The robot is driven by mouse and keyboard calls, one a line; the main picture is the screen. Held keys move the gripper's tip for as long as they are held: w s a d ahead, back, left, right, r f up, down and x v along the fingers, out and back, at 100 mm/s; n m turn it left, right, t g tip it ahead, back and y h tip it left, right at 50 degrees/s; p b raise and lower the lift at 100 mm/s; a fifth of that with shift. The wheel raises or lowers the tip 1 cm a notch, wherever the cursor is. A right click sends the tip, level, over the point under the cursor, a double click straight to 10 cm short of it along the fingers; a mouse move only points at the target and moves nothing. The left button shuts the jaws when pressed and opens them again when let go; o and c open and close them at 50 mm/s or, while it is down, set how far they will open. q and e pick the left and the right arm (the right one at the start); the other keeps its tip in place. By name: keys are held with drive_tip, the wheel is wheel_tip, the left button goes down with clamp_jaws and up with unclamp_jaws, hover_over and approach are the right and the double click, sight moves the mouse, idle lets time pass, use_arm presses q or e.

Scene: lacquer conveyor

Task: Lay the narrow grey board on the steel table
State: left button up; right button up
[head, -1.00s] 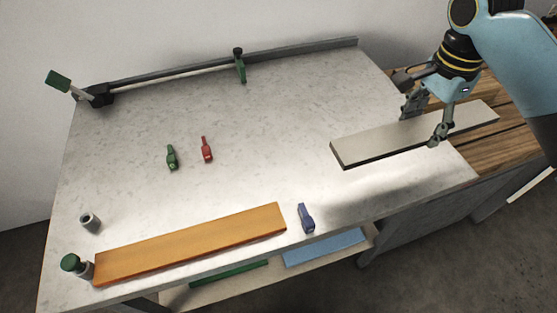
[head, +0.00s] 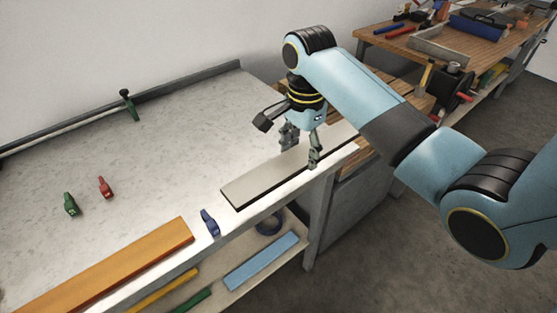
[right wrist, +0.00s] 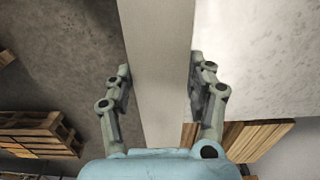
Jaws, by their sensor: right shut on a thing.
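The narrow grey board (head: 258,180) is held by my right gripper (head: 301,152), which is shut across its width. In the right wrist view, the board (right wrist: 156,60) runs between the two fingers of the gripper (right wrist: 160,85). The board's left end is over the right front part of the steel table (head: 150,145); its other end reaches past the table's right side. I cannot tell how high it is above the top. My left gripper is not in view.
An orange board (head: 120,262) lies along the front edge, with a blue clamp (head: 209,222) near its right end. Green (head: 70,204) and red (head: 105,187) clamps lie farther back. Wooden slats (right wrist: 258,138) are beside the table. A cluttered workbench (head: 465,45) stands at back right.

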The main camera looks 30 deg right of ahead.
drive_tip(key=w+f, duration=0.2)
drive_tip(key=w, duration=0.1)
drive_tip(key=w+f, duration=0.1)
drive_tip(key=w, duration=0.1)
drive_tip(key=shift+a+b, duration=0.2)
drive_tip(key=shift+b, duration=0.1)
drive_tip(key=shift+w+f, duration=0.1)
drive_tip(key=shift+w, duration=0.15)
drive_tip(key=shift+f, duration=0.25)
wheel_tip(320, 180, down, 4)
drive_tip(key=shift+r, duration=0.2)
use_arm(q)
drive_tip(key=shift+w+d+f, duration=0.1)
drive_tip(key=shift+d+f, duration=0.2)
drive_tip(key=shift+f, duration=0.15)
use_arm(e)
drive_tip(key=o, duration=1.4)
drive_tip(key=shift+f, duration=0.1)
drive_tip(key=shift+c, duration=0.2)
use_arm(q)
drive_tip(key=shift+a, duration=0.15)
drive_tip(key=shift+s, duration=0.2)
